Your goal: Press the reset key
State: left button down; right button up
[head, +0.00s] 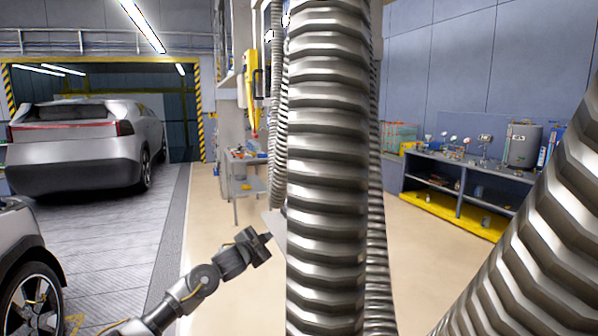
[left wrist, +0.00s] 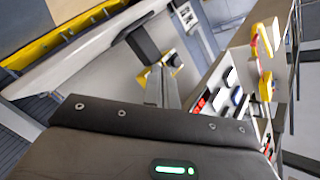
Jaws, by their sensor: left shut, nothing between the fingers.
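My left gripper (head: 266,238) reaches in from the lower left in the head view. It is shut and empty, held over open floor just left of the big ribbed hose. In the left wrist view, my dark gripper housing with a green light fills the bottom. I cannot make out a reset key in either view; it may be hidden or too small to tell. My right gripper is not in view.
A thick ribbed metal hose (head: 327,170) blocks the middle of the head view, and another (head: 540,250) fills the lower right. A grey workbench (head: 465,172) stands at right, a small cart (head: 247,185) behind my gripper. A silver car (head: 80,150) is at left.

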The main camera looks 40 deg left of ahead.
aim_at(297, 158)
pick_arm(q)
jog(key=s+d+r+m+t, duration=0.1)
jog(key=s+r+t, duration=0.1)
jog(key=r, duration=1)
jog(key=s+d+r+m+t, duration=0.1)
jog(key=s+r+t, duration=0.1)
jog(key=r, duration=1)
jog(key=shift+s+d+r+m, duration=0.2)
jog(key=shift+s+m, duration=0.2)
jog(key=shift+s, duration=0.45)
jog(key=shift+w, duration=0.1)
jog(key=shift+w+d, duration=0.85)
jog(key=shift+w, duration=0.35)
jog(key=shift+w+d, duration=0.8)
jog(key=shift+w, duration=0.35)
jog(key=shift+w+d, duration=0.85)
jog(key=shift+w, duration=0.35)
jog(key=shift+w, duration=0.1)
jog(key=shift+w+d, duration=0.2)
jog(key=shift+w, duration=0.05)
